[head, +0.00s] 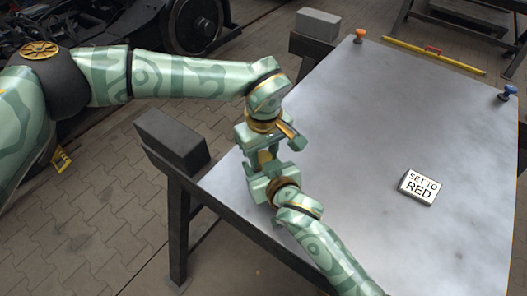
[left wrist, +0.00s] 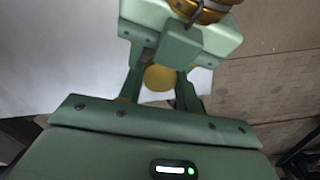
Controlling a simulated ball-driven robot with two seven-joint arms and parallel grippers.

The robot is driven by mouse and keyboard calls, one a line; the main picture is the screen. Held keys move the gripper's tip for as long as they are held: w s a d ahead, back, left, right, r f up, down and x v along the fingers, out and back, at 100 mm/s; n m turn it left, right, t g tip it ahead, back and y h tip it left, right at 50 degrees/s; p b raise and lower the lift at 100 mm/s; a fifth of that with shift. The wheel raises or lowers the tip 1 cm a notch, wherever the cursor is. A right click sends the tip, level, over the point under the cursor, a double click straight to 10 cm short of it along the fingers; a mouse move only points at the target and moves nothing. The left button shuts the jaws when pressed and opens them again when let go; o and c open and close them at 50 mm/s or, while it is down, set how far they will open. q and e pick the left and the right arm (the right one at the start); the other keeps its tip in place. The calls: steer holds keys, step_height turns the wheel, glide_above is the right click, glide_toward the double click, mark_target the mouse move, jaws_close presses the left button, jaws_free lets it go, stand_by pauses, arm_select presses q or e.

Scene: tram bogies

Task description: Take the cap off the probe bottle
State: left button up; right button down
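A rounded yellow piece (left wrist: 160,77), which appears to be part of the probe bottle, sits between the fingers of my left gripper (left wrist: 159,88) in the left wrist view. Those fingers seem to close on it. In the head view a bit of yellow (head: 264,157) shows between my left gripper (head: 258,150), pointing down, and my right gripper (head: 262,172), which comes up from below. The two grippers almost meet above the table's left edge. My right gripper hides much of the far side, and its fingers cannot be made out. I cannot tell cap from bottle body.
A grey metal table (head: 350,150) is mostly clear. A "SET TO RED" block (head: 419,187) lies on its right part. An orange knob (head: 360,36), a blue knob (head: 508,92) and a yellow bar (head: 433,55) are at the back. A dark block (head: 170,142) stands at the left corner.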

arm_select(q)
steer(key=shift+n, duration=1.6)
steer(key=o, duration=1.1)
step_height(320, 180, up, 4)
steer(key=shift+r, duration=0.35)
steer(key=c, duration=0.3)
step_height(320, 180, up, 3)
steer(key=shift+r+n, duration=0.15)
steer(key=shift+n, duration=0.45)
step_height(320, 180, down, 8)
steer(key=shift+r, duration=0.25)
